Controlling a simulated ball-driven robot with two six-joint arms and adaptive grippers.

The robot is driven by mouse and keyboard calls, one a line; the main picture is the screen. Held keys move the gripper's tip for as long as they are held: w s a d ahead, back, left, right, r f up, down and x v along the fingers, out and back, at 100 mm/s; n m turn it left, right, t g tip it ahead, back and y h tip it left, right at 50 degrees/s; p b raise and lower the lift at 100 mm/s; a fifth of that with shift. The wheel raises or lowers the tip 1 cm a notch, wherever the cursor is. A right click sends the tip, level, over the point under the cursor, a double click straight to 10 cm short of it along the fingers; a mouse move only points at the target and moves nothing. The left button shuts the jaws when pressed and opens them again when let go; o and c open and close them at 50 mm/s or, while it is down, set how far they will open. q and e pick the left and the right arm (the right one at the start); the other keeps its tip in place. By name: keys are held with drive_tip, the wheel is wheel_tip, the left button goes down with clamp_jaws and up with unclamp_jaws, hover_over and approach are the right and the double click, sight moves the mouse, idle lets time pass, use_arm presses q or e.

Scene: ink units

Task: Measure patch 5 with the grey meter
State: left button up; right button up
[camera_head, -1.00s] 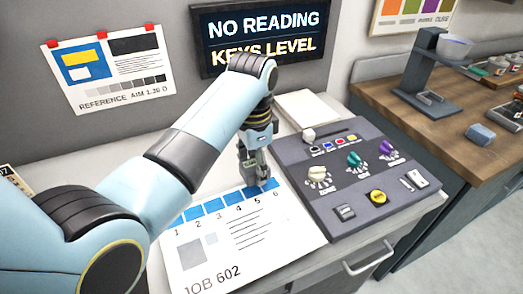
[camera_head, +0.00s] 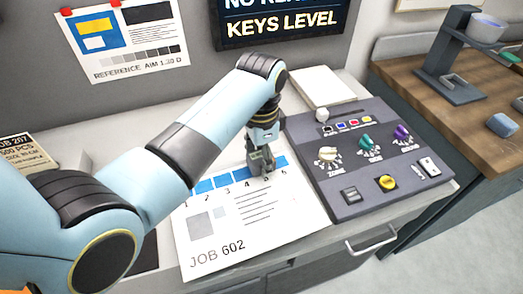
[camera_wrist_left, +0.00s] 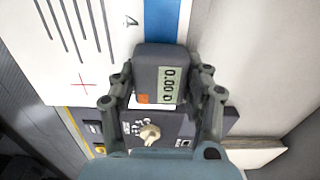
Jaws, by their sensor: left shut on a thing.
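My left gripper (camera_head: 262,160) reaches down over the row of numbered blue patches on the white JOB 602 sheet (camera_head: 205,250). In the left wrist view its two fingers (camera_wrist_left: 163,95) are shut on the grey meter (camera_wrist_left: 150,58), one on each side. The meter's small display reads 0.00 D beside an orange square. Patch 5 is mostly hidden under the gripper and meter, above its printed number 5. A blue patch (camera_wrist_left: 160,20) by the number 4 shows beyond the meter in the wrist view. I cannot tell whether the meter touches the sheet. My right gripper is not in view.
A dark ink console (camera_head: 370,155) with knobs and a yellow button stands right of the sheet. A wall screen (camera_head: 285,25) shows KEYS LEVEL, its upper line partly cut off. A reference poster (camera_head: 125,40) hangs left. A wooden bench (camera_head: 440,110) is at the right.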

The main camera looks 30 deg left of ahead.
use_arm(q)
drive_tip(key=shift+f, duration=0.3)
idle(1.3)
drive_tip(key=shift+r, duration=0.15)
drive_tip(key=shift+r, duration=1.35)
